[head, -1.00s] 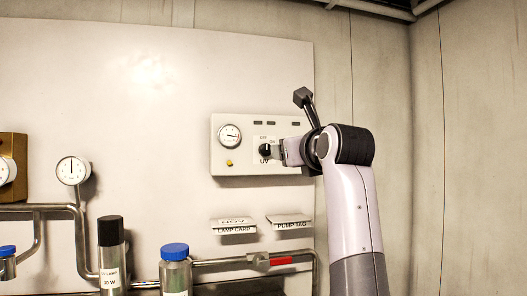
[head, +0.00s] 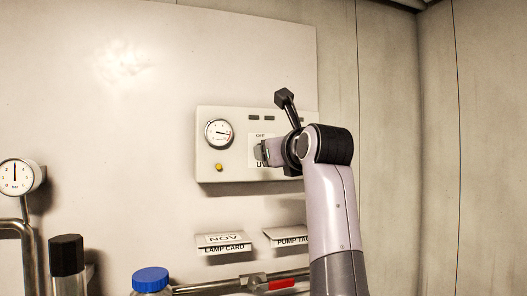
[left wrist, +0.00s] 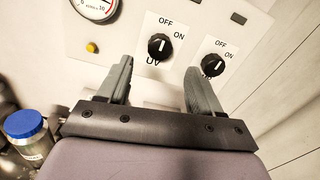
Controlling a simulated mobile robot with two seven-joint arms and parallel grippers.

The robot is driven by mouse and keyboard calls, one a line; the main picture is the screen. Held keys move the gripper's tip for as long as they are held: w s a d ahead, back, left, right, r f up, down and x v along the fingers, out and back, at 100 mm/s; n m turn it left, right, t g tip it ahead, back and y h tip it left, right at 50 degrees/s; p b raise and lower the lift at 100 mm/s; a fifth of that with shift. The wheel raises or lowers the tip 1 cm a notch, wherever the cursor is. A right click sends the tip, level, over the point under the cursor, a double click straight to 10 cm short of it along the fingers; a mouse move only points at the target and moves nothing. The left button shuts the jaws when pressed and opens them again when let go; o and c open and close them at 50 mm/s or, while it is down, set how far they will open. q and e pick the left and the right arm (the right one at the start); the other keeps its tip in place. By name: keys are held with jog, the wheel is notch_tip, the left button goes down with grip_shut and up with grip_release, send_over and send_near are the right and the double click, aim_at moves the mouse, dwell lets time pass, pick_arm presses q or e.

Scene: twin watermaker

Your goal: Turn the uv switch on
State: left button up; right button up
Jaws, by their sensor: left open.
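The UV switch is a black rotary knob (left wrist: 160,46) on a white plate marked OFF, ON and UV. Its white mark points roughly up toward OFF in the left wrist view. A similar second knob (left wrist: 213,66) is to its right. In the head view, my left gripper (head: 262,151) is in front of the plate and hides the UV knob. My right gripper is not in view.
The white control box (head: 205,174) carries a round gauge (head: 219,133) and a yellow button (head: 219,167). Below are the lamp card holder (head: 223,244), the pump tag holder (head: 287,237), a blue-capped bottle (head: 151,281) and a pipe with a red handle (head: 282,284).

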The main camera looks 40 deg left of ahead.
pick_arm(q)
jog(key=p+x, duration=0.1)
jog(key=x, duration=0.5)
jog(key=shift+w+a+p, duration=0.2)
jog(key=shift+a+p, duration=0.15)
jog(key=shift+a, duration=0.05)
jog(key=c, duration=1.1)
